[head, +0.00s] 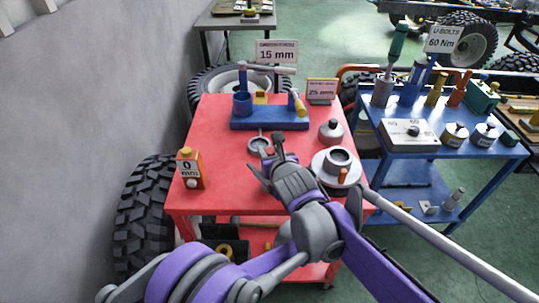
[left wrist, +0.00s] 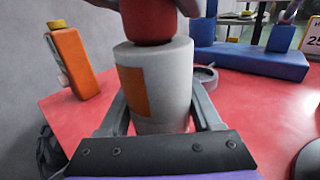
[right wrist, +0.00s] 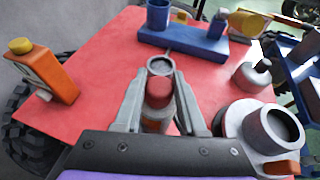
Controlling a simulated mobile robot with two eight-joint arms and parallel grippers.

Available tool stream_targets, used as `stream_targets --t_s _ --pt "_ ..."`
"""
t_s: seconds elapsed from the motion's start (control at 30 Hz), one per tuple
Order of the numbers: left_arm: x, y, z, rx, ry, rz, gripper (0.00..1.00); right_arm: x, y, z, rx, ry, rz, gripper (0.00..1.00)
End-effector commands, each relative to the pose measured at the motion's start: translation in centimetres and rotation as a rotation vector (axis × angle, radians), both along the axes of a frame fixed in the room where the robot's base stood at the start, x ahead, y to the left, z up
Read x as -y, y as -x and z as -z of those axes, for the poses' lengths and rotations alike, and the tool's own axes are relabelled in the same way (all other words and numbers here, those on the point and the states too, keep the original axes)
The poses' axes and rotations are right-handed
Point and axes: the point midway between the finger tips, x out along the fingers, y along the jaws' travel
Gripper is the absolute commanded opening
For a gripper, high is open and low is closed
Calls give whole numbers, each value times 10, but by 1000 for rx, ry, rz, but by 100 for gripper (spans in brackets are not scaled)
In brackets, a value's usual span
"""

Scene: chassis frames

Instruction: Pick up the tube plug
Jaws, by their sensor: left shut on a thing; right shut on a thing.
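In the left wrist view a grey tube (left wrist: 172,75) with an orange patch stands upright between the fingers of my left gripper (left wrist: 160,105), which is shut on it. The red tube plug (left wrist: 152,22) sits at the tube's top end. In the right wrist view the red plug (right wrist: 158,92) shows between the fingers of my right gripper (right wrist: 158,88), shut on it, with the tube body (right wrist: 153,124) below. In the head view my arms and grippers overlap over the red table's front (head: 222,198) and hide the tube and plug.
An orange bottle (head: 189,172) stands at the table's left. A blue stand (head: 268,119) is at the back. A grey ring (head: 257,144), a knobbed weight (head: 331,133) and a round grey part (head: 337,166) lie nearby. A blue cart (head: 440,160) stands right. The table's left-middle is clear.

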Motion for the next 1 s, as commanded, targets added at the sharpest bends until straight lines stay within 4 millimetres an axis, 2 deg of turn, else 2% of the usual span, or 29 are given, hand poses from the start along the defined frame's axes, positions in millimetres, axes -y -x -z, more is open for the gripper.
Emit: stream_targets --t_s 0.17,0.27,0.7,0.83,1.0 --pt "0 0 0 0 0 0 0 0 0 -2 1 0 0 0" --pt "0 0 0 0 0 0 0 0 0 -10 1 0 -1 0" --pt "0 0 0 0 0 0 0 0 0 -88 0 0 0 0" --pt "0 0 0 0 0 0 0 0 0 -98 0 1 0 0" --pt "0 0 0 0 0 0 0 0 0 -101 0 1 0 0"
